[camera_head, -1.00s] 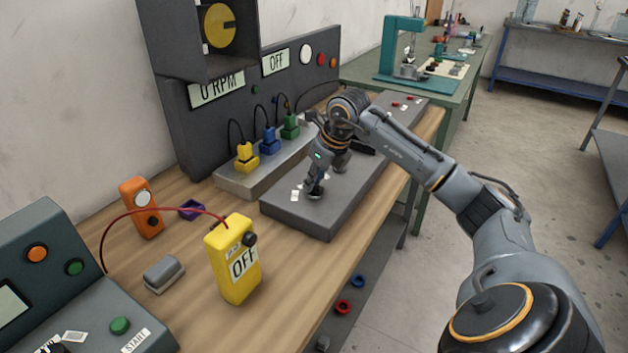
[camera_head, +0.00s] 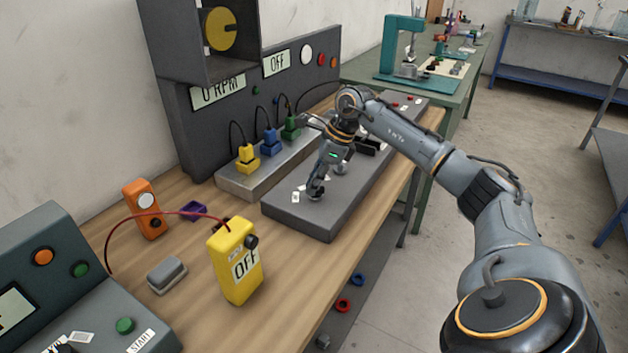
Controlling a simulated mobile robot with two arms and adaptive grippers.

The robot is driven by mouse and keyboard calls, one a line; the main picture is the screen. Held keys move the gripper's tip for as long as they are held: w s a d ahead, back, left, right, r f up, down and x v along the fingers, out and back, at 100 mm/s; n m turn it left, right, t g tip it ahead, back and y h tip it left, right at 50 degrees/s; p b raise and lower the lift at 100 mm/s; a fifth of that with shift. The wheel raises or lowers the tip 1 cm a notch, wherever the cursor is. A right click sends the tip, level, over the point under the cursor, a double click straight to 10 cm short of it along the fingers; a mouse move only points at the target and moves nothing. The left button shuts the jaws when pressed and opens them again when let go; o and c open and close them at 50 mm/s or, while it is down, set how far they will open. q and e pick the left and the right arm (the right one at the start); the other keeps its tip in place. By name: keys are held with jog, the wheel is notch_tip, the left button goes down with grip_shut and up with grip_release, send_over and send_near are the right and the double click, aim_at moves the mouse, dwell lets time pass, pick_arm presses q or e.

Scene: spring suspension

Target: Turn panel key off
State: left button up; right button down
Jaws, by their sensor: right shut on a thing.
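The grey slab-like panel (camera_head: 330,222) lies on the wooden bench and carries small white labels (camera_head: 297,196). My right gripper (camera_head: 316,193) points down at the near left part of this panel. It is shut on a small dark knob-like piece there, which looks like the panel key. The fingers hide most of the key, so its angle cannot be read. A display reading OFF (camera_head: 276,62) is on the dark upright cabinet behind. My left gripper is not in view.
Yellow, blue and green plugs (camera_head: 268,142) with cables stand on a block behind the panel. A yellow OFF box (camera_head: 236,262), an orange meter (camera_head: 146,208) and a grey block (camera_head: 166,274) stand nearer. A green console (camera_head: 75,270) is at lower left.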

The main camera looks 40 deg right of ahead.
dwell(0.4)
jog(key=c, duration=1.3)
grip_release()
jog(key=v, duration=1.2)
jog(key=shift+w, duration=0.1)
jog(key=shift+r, duration=0.15)
